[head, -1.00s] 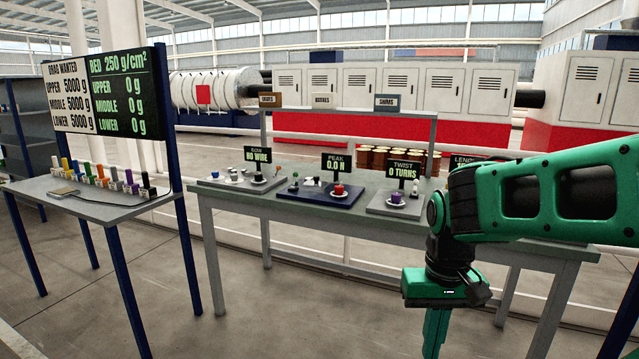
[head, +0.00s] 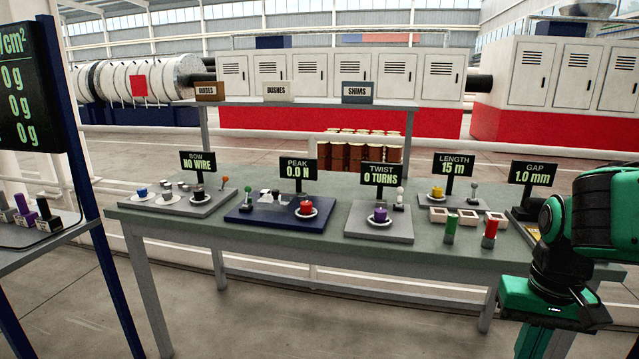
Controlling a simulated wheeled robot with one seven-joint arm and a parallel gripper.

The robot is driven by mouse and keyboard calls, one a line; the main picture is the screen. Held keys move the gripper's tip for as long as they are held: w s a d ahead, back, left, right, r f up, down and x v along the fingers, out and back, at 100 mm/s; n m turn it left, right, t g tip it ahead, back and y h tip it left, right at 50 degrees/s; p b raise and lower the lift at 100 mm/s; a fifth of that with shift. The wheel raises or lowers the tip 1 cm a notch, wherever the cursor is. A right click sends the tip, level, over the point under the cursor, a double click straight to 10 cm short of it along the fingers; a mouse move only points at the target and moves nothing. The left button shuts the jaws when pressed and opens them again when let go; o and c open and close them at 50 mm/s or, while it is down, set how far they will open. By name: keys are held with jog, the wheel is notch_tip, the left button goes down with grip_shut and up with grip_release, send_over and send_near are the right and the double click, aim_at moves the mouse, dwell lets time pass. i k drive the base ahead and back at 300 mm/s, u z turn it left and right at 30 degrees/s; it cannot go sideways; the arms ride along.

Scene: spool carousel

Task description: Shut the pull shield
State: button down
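The peak station stands on the long table: a dark blue base (head: 262,214) with a sign (head: 297,170) reading "PEAK 0.0 N". I cannot make out a pull shield as a separate part, or whether one is open. My gripper (head: 531,341) is at the lower right, in front of the table and apart from the peak station. It points down, cut by the bottom edge, so its fingertips are hidden.
The grey-green table (head: 300,245) also holds the bow (head: 180,205), twist (head: 380,222), length and gap (head: 533,173) stations. Red and green cylinders (head: 450,230) stand near its front right. A signed shelf (head: 300,103) runs behind. A weighing table (head: 40,245) is at left. Floor in front is clear.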

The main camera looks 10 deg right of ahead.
aim_at(274, 193)
jog(key=u, duration=0.15)
jog(key=i, duration=1.3)
jog(key=u, duration=0.75)
